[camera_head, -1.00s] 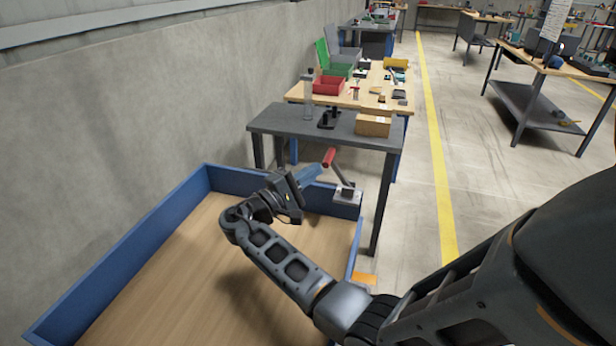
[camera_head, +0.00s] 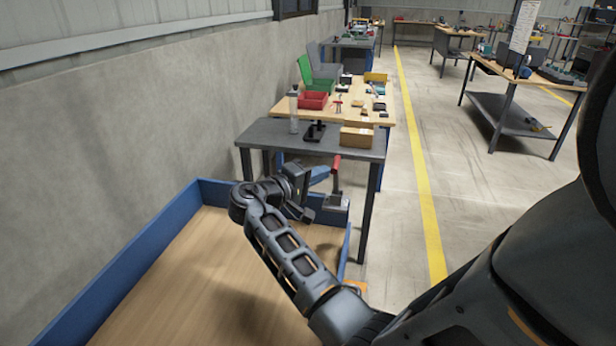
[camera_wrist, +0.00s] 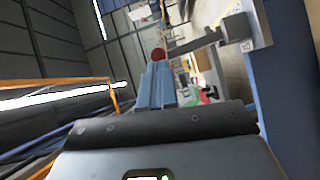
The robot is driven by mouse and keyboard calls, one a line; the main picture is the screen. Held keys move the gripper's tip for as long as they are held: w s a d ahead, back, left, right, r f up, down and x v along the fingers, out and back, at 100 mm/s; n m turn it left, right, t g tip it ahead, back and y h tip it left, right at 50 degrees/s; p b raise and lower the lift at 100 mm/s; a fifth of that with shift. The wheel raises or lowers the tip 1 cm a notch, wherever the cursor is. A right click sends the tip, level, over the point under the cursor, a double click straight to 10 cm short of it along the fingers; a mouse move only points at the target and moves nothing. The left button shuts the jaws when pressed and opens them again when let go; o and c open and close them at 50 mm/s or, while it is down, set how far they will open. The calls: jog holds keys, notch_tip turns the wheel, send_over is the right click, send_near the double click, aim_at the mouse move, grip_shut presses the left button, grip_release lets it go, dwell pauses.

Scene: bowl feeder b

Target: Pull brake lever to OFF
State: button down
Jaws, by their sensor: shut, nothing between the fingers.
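The brake lever has a red grip (camera_head: 336,161) on a thin grey arm. It rises from a grey base (camera_head: 335,202) at the right wall of the blue bin and stands about upright. My gripper (camera_head: 324,175) is just left of the lever, its blue fingers pointing right. In the wrist view my gripper (camera_wrist: 158,72) shows shut fingers with nothing between them. The red grip (camera_wrist: 159,54) is seen end-on right at the fingertips there, and the lever arm (camera_wrist: 198,41) runs right to its bracket. Whether the fingers touch the grip I cannot tell.
The blue-walled bin (camera_head: 120,268) with a wooden floor lies under my arm. A dark table (camera_head: 270,135) stands just behind the lever, with a cardboard box (camera_head: 356,137) and a black stand (camera_head: 315,131) on it. Open floor lies right of the yellow line (camera_head: 418,170).

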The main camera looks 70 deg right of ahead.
jog(key=s+m+t+y+p, duration=0.1)
jog(key=s+m+t+y, duration=0.1)
jog(key=s, duration=0.5)
jog(key=shift+s+d+m+t+p, duration=0.3)
jog(key=shift+m+t, duration=0.3)
jog(key=shift+m, duration=0.7)
jog(key=shift+s, duration=0.1)
